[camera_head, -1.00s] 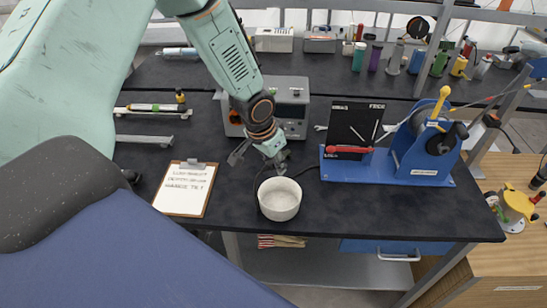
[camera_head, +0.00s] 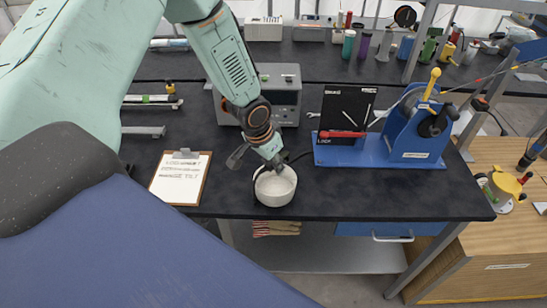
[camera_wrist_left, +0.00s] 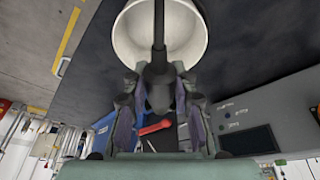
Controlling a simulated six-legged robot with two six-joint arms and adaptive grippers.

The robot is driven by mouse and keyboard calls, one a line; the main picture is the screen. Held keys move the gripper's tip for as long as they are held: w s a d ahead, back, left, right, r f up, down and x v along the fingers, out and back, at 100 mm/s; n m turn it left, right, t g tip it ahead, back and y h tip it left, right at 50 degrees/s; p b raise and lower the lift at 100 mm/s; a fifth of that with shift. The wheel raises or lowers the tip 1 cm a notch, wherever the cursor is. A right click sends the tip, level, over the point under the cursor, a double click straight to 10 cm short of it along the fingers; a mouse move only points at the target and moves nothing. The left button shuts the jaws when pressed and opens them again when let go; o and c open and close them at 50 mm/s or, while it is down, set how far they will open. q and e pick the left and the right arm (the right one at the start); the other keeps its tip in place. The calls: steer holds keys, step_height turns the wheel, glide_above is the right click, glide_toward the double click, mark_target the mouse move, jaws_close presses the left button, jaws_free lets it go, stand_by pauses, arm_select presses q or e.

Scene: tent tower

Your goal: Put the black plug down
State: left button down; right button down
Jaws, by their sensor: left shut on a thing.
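My left gripper (camera_head: 275,166) is over the back part of a white bowl (camera_head: 274,188) near the front edge of the dark bench. In the left wrist view the gripper (camera_wrist_left: 158,95) is shut on the black plug (camera_wrist_left: 158,70), with its fingers on both sides. The plug's dark shaft points toward the white bowl (camera_wrist_left: 126,42) and overlaps its opening in that view. In the head view the plug is mostly hidden by the gripper, and I cannot tell whether it touches the bowl. My right gripper is not in view.
A clipboard (camera_head: 180,180) lies left of the bowl. A grey instrument box (camera_head: 284,90) stands behind the gripper. A blue fixture with a black panel (camera_head: 345,112) and red lever (camera_head: 342,134) stands to the right. The dark bench top (camera_head: 380,195) right of the bowl is clear.

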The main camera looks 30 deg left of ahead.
mark_target(277, 188)
arm_select(q)
steer(key=shift+s+p, duration=0.2)
steer(key=shift+p, duration=0.1)
steer(key=shift+d+f+p, duration=0.1)
steer(key=shift+f+p, duration=0.45)
steer(key=shift+p, duration=0.05)
steer(key=b+x, duration=0.2)
steer(key=x, duration=0.1)
steer(key=shift+s+a+f+b, duration=0.25)
steer(key=shift+f+b, duration=0.25)
steer(key=shift+b, duration=0.3)
steer(key=shift+s+f+b, duration=0.1)
steer(key=shift+f+b, duration=0.55)
steer(key=shift+b, duration=0.05)
steer(key=shift+w+f+b, duration=0.3)
steer(key=shift+f+b, duration=0.05)
steer(key=shift+f, duration=0.15)
steer(key=shift+s+r, duration=0.15)
steer(key=shift+s, duration=0.05)
steer(key=c, duration=1.3)
jaws_free()
steer(key=o, duration=0.3)
steer(key=shift+w, duration=0.15)
